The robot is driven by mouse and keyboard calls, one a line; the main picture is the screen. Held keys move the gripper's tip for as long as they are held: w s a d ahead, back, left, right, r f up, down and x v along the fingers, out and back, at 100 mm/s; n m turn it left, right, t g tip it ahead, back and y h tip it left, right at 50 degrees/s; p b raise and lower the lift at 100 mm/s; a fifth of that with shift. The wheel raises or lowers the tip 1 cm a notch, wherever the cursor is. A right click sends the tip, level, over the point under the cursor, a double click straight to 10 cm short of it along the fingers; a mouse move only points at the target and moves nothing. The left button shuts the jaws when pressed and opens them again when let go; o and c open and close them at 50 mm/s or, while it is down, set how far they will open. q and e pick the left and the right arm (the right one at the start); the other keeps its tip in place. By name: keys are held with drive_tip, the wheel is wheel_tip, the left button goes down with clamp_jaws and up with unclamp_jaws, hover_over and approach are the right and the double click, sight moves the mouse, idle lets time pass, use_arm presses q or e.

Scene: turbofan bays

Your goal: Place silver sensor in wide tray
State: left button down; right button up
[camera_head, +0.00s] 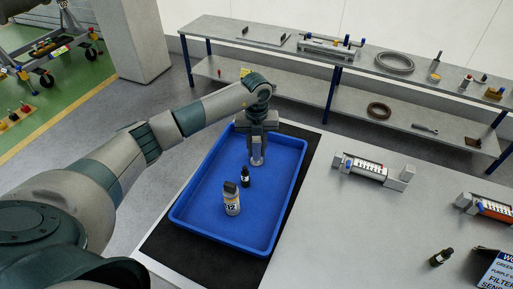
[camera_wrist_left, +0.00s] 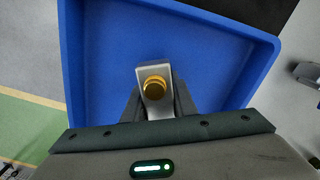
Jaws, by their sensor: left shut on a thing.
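The wide tray (camera_head: 182,216) is a blue rectangular tray on a black mat on the grey table. It also shows in the left wrist view (camera_wrist_left: 105,60). My left gripper (camera_head: 257,157) is over the far part of the tray, pointing down. It is shut on the silver sensor (camera_wrist_left: 155,101), a pale metal body with a gold round end, seen between the fingers in the left wrist view. The sensor is mostly hidden by the fingers in the head view. I cannot tell whether it touches the tray floor. My right gripper is not in view.
A shelf bench (camera_head: 290,62) stands behind.

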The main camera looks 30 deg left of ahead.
use_arm(q)
drive_tip(key=c, duration=1.4)
unclamp_jaws()
drive_tip(key=shift+c, duration=0.2)
drive_tip(key=shift+r, duration=0.65)
wheel_tip(320, 180, up, 9)
drive_tip(key=b, duration=0.4)
drive_tip(key=shift+r, duration=1)
